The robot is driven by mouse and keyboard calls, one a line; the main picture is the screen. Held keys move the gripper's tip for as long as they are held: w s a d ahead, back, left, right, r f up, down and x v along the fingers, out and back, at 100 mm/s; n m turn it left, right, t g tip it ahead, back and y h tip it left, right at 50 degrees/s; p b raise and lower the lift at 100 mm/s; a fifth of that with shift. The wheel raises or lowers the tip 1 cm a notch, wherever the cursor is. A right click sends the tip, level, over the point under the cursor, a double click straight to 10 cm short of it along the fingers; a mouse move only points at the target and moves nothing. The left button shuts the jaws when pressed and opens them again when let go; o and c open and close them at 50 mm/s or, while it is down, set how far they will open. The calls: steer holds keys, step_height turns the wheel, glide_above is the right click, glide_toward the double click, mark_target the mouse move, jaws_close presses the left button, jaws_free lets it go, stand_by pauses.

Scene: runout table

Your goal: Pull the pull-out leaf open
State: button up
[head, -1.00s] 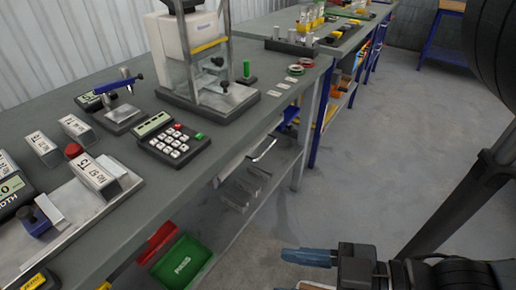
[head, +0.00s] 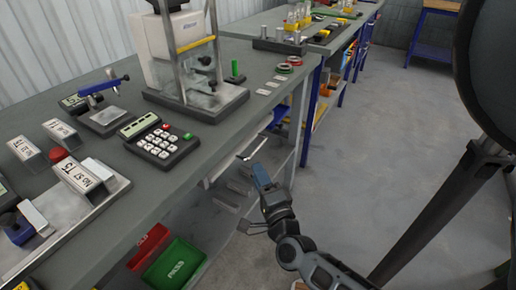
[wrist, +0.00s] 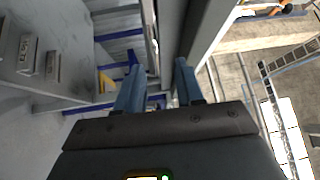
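The pull-out leaf (head: 222,166) shows as a pale edge below the front of the grey worktop, in the head view. Its silver bar handle (head: 252,148) sticks out at the front. My gripper (head: 260,170) is in front of the bench with its blue fingers pointing up toward the handle. In the wrist view the two blue fingers (wrist: 158,75) stand apart, open, with nothing held. A thin bright bar (wrist: 151,45), likely the handle, and a grey panel edge lie beyond and between the fingertips. Contact cannot be told.
The worktop (head: 200,165) carries a keypad device (head: 160,135), a white press-like machine (head: 180,45) and several labelled metal blocks. A green bin (head: 174,265) and a red bin (head: 150,243) sit below.

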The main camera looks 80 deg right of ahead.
mark_target(258, 147)
steer(key=shift+w+d+r+m+g+h+p, duration=0.1)
steer(key=shift+w+d+m+g+h, duration=0.3)
steer(key=shift+d, duration=1.5)
steer(key=shift+w+d+f+m+g+h+p, duration=0.15)
steer(key=shift+w+d+m+g, duration=0.45)
steer(key=shift+d, duration=1.35)
steer(key=shift+w+d+r+m+g+h+p, duration=0.15)
steer(key=shift+w+d+m, duration=0.6)
steer(key=shift+d, duration=1.15)
steer(key=shift+s, duration=0.2)
jaws_close()
